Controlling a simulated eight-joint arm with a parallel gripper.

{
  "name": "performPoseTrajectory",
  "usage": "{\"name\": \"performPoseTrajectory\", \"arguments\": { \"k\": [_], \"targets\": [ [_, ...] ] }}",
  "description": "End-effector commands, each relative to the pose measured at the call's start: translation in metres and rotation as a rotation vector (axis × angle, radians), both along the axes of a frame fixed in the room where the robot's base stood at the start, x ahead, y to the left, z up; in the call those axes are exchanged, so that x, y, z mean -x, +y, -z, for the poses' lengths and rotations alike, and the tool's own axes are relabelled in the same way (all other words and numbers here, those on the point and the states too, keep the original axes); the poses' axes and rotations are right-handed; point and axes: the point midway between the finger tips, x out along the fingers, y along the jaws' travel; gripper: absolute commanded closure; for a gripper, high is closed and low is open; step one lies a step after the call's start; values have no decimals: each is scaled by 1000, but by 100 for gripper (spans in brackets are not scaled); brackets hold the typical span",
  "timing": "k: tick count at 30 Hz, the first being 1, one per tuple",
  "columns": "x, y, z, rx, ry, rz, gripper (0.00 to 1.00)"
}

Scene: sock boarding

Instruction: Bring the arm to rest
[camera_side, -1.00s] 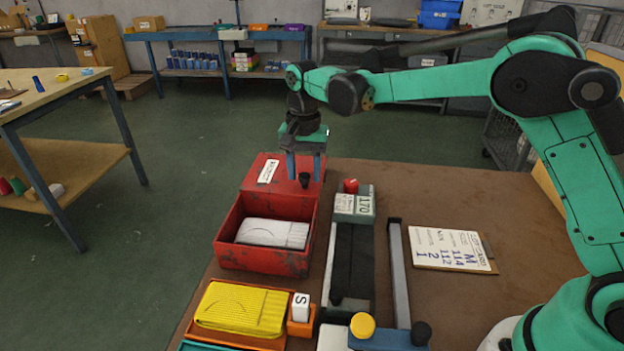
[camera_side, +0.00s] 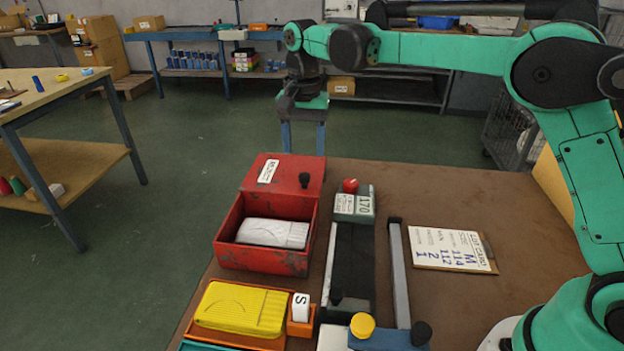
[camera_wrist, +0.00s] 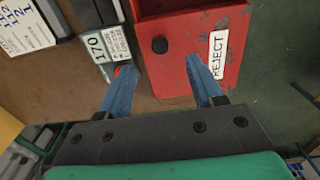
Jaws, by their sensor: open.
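My gripper (camera_side: 304,136) hangs fingers-down in the air above the far end of the brown table (camera_side: 450,190), behind the red box's lid in the side view. Its two blue fingers are apart with nothing between them. In the wrist view the open fingers (camera_wrist: 165,82) show over the red lid marked REJECT and the table edge. My arm stretches level from the right, raised above the table.
A red box (camera_side: 265,261) with its lid lying back holds a white folded sock (camera_side: 272,233). A yellow sock (camera_side: 240,308) lies in an orange tray. The grey fixture (camera_side: 355,204) reads 170. A job card (camera_side: 450,249) lies at right.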

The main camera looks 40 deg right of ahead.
Motion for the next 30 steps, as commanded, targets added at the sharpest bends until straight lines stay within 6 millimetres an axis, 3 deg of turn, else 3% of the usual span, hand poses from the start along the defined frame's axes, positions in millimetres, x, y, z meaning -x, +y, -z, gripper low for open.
{"name": "performPoseTrajectory", "arguments": {
  "k": [6,11,15,20,30],
  "targets": [
    [1,-1,-2,0,-6,-7,40],
    [16,-5,-17,-2,-66,-81,40],
    [44,-13,-34,8,-170,-211,40],
    [82,-22,-42,43,-298,-371,40],
    [155,-34,-16,183,-526,-670,40]
  ]
}}
